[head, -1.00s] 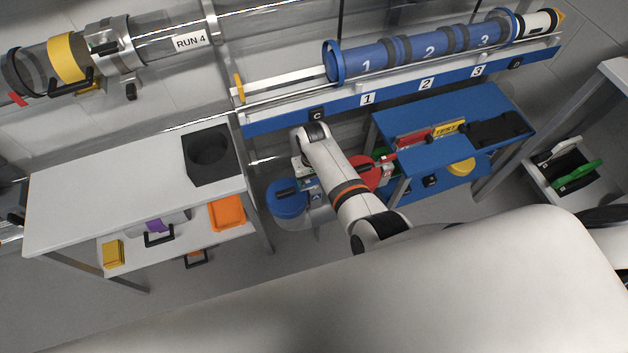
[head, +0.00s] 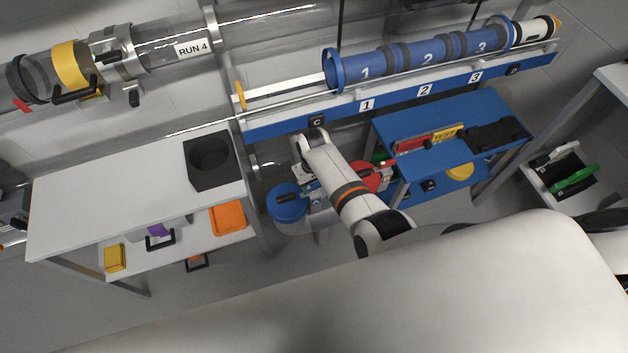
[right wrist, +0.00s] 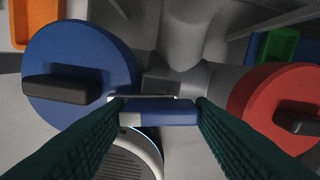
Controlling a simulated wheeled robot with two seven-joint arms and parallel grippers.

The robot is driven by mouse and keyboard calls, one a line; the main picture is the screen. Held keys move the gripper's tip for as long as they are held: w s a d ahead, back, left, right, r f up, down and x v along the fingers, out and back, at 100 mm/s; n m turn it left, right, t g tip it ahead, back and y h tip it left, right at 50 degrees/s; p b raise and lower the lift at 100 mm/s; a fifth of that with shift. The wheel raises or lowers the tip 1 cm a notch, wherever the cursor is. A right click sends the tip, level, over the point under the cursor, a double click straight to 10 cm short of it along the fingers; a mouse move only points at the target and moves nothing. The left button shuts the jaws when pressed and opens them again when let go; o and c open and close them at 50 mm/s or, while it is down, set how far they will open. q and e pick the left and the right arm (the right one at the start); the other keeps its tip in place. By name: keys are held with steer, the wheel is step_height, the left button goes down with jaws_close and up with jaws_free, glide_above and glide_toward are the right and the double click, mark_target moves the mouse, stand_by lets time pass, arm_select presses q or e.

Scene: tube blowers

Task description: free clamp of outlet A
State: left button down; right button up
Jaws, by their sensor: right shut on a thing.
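My right gripper (right wrist: 160,105) has its two dark green ribbed fingers on either end of a short blue bar (right wrist: 165,114) with a white end, and is shut on it. The bar lies between a round blue cap (right wrist: 84,56) with a black handle on the left and a round red cap (right wrist: 268,112) with a black handle on the right. In the head view my right arm reaches down between the blue cap (head: 287,207) and the red cap (head: 366,177). There the fingertips are hard to make out. I cannot read which outlet is A. My left gripper is not in view.
A white table (head: 110,180) with a black holder (head: 209,160) stands left. A blue bench (head: 450,125) with tools stands right. A clear tube with a metal clamp (head: 117,52) runs upper left.

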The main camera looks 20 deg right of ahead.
steer(key=n+p, duration=0.1)
steer(key=n, duration=0.2)
steer(key=shift+r+n+p, duration=0.1)
steer(key=shift+n+p, duration=0.2)
steer(key=n+p, duration=0.1)
steer(key=n, duration=0.2)
steer(key=shift+n, duration=0.3)
steer(key=n, duration=0.4)
steer(key=shift+n, duration=2.5)
steer(key=o, duration=1)
